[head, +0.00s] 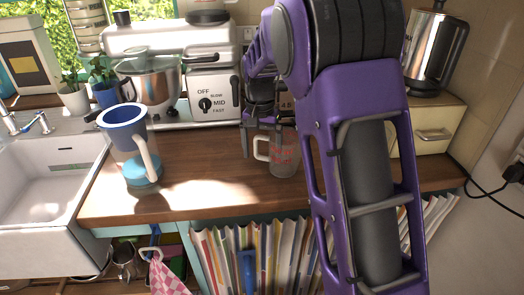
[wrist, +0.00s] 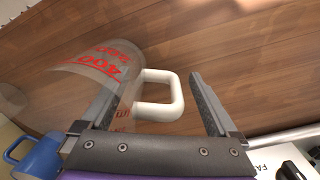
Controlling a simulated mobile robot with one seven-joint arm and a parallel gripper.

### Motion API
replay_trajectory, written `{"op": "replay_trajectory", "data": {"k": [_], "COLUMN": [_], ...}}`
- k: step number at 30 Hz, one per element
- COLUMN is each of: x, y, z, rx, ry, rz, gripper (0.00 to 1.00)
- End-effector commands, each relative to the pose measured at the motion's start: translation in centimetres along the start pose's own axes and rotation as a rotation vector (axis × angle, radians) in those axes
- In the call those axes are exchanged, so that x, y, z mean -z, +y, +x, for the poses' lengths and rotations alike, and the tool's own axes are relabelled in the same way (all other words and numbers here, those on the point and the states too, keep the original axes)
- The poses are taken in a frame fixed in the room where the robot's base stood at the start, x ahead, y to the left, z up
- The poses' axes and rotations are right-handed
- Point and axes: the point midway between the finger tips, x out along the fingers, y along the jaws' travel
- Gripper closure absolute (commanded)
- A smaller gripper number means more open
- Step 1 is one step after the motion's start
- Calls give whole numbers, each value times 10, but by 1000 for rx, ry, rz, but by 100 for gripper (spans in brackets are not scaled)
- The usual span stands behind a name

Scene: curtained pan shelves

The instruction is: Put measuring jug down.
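The measuring jug (head: 285,158) is clear with red markings and a pale handle. It stands upright on the wooden counter (head: 205,190), its right side partly hidden by my arm. In the wrist view the jug (wrist: 95,65) is at upper left, with its handle (wrist: 178,97) between the two fingers. My gripper (head: 262,138) is at the jug's handle side, pointing down. In the wrist view my gripper (wrist: 158,80) is open, with a gap between the handle and the right finger. The left finger overlaps the jug's clear wall; contact there cannot be told.
A blue-topped clear pitcher (head: 128,150) stands at the counter's left, beside the sink (head: 40,185). A stand mixer (head: 165,70) is behind. A steel kettle (head: 435,50) stands on a cream drawer box (head: 432,140) at right. The counter's front middle is clear.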

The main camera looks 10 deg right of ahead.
Motion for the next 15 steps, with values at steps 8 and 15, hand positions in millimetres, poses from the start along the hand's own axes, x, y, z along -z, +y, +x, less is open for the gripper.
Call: {"op": "replay_trajectory", "data": {"k": [8,15], "x": [0,1], "y": [0,0], "z": [-2,-41], "rx": [0,2], "ry": [0,4], "rz": [0,0], "gripper": [5,5]}}
